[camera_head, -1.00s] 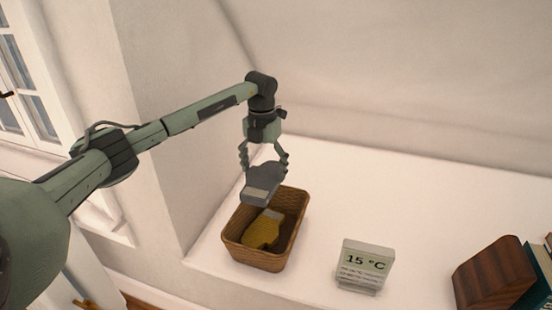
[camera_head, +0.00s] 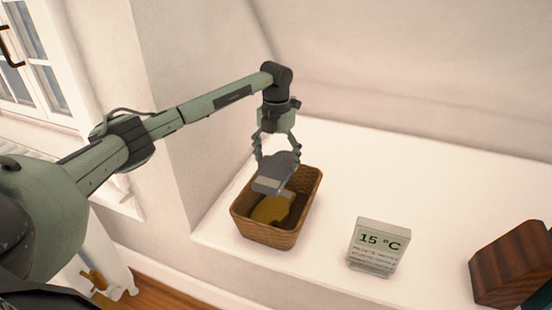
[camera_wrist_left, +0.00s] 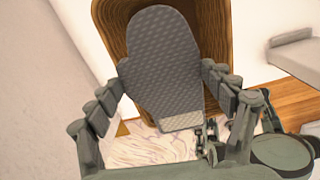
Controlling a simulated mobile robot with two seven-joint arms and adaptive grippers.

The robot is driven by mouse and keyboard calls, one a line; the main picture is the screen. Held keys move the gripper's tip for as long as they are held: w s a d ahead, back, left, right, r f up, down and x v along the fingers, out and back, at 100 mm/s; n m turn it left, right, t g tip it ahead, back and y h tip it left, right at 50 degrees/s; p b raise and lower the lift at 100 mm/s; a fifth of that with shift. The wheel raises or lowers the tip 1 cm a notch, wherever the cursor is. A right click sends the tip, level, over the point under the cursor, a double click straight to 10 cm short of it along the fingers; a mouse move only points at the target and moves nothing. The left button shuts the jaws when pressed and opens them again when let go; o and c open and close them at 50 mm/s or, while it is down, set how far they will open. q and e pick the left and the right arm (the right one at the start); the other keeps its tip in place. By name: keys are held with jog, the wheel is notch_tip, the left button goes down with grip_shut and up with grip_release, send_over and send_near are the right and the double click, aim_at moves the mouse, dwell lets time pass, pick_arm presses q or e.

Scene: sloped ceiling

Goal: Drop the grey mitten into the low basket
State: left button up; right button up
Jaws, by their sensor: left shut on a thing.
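The grey mitten (camera_head: 279,170) hangs in my left gripper (camera_head: 276,150), over the back part of the low basket. The gripper's fingers are shut on the mitten's sides. The low basket (camera_head: 270,235) is brown wicker and stands on the white ledge. A mustard-yellow mitten (camera_head: 270,209) lies inside it, partly hidden by the grey one. In the left wrist view the grey mitten (camera_wrist_left: 162,65) shows its quilted face and a lighter cuff, with the basket's wall (camera_wrist_left: 214,40) behind it. My right gripper is not in view.
A small display stand reading 15 °C (camera_head: 378,244) stands right of the basket. A dark wooden block (camera_head: 508,262) is at the far right. The white ledge (camera_head: 400,180) is bare behind them. A wall rises left of the basket, and the ledge's front edge is close.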

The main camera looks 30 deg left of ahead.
aim_at(276, 164)
pick_arm(q)
jog(key=shift+f, duration=0.15)
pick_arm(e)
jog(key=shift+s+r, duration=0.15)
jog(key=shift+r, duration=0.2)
pick_arm(q)
jog(key=o, duration=1.1)
notch_tip(276, 164, up, 12)
